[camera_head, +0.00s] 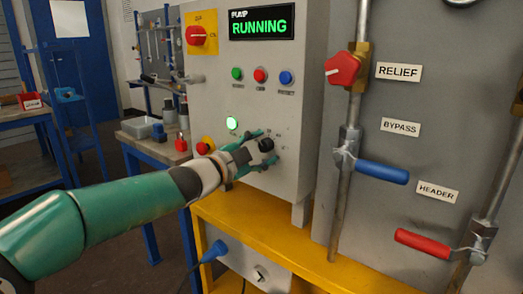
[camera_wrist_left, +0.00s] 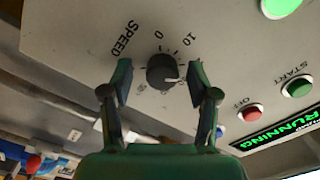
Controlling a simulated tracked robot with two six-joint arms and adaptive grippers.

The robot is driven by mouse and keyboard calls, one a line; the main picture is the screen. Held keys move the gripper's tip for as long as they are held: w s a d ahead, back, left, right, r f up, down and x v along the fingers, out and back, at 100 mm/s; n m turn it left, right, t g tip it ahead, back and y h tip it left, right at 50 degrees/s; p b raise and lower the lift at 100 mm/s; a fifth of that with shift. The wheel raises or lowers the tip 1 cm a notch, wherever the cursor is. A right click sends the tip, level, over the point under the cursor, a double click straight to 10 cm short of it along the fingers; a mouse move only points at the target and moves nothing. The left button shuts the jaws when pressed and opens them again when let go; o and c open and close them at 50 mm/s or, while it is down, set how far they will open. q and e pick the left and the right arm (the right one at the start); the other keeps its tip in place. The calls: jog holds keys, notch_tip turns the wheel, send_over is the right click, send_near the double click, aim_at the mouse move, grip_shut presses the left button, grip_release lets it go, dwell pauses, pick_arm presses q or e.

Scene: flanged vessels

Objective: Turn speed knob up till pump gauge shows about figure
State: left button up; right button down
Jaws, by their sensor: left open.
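The black speed knob (camera_wrist_left: 161,70) sits on the grey pump panel under the SPEED lettering in the left wrist view. Its white pointer mark points to the right of the picture. My left gripper (camera_wrist_left: 160,66) is open, with one finger on each side of the knob and visible gaps to it. In the head view the knob (camera_head: 266,145) shows between the fingers of the left gripper (camera_head: 262,146), at the panel's lower part. A gauge (camera_head: 461,2) is cut off at the top edge, so its reading is hidden. My right gripper is not in view.
The pump display (camera_head: 262,22) reads RUNNING. A lit green lamp (camera_head: 232,123) and a red emergency button (camera_head: 204,146) are near my left wrist. Relief (camera_head: 342,67), bypass (camera_head: 382,171) and header (camera_head: 423,243) valve handles are at the right. A yellow bench (camera_head: 235,211) lies below.

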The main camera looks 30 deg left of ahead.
pick_arm(q)
jog(key=s+a, duration=0.1)
jog(key=s, duration=1.1)
